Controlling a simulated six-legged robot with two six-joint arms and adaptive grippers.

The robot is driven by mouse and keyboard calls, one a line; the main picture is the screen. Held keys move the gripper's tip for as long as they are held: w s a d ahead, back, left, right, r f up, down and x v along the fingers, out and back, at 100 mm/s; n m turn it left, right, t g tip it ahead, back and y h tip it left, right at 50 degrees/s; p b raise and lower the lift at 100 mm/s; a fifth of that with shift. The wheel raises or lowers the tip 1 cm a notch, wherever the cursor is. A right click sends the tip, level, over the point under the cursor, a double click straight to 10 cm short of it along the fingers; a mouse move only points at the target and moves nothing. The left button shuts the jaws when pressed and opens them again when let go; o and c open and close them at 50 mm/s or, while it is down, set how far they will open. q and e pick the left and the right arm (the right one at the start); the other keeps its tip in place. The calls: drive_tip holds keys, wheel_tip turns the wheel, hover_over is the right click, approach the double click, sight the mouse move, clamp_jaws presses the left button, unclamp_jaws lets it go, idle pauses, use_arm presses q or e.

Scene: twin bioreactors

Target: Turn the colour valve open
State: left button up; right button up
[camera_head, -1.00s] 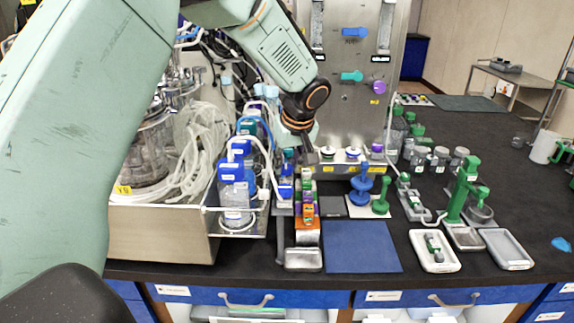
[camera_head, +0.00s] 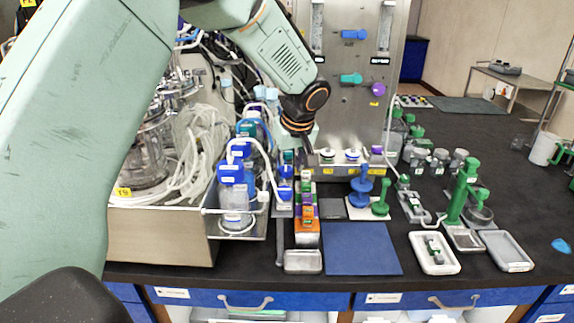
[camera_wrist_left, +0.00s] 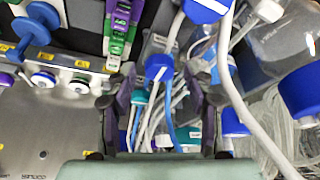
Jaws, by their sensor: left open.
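The upright steel panel (camera_head: 345,115) carries a blue handle (camera_head: 354,34), a teal handle (camera_head: 351,78) and a purple knob (camera_head: 378,89). I cannot tell which one is the colour valve. My left gripper (camera_head: 309,152) hangs low before the panel's left edge, below and left of these handles and apart from them. In the left wrist view its two fingers (camera_wrist_left: 159,88) are spread, with a blue-capped bottle (camera_wrist_left: 158,68) and tubes seen beyond the gap. That view also shows small round knobs (camera_wrist_left: 42,79) on the panel's lower ledge. My right gripper is not in view.
Blue-capped bottles (camera_head: 236,190) and white tubing crowd the left. A column of coloured blocks (camera_head: 306,212) stands below the gripper. A blue mat (camera_head: 361,248) lies in front, and a blue stand (camera_head: 361,185) and green stand (camera_head: 462,190) are to the right.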

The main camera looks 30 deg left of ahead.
use_arm(q)
drive_tip(key=v, duration=1.1)
drive_tip(key=shift+d+r, duration=0.2)
drive_tip(key=shift+r, duration=0.15)
drive_tip(key=shift+s, duration=0.2)
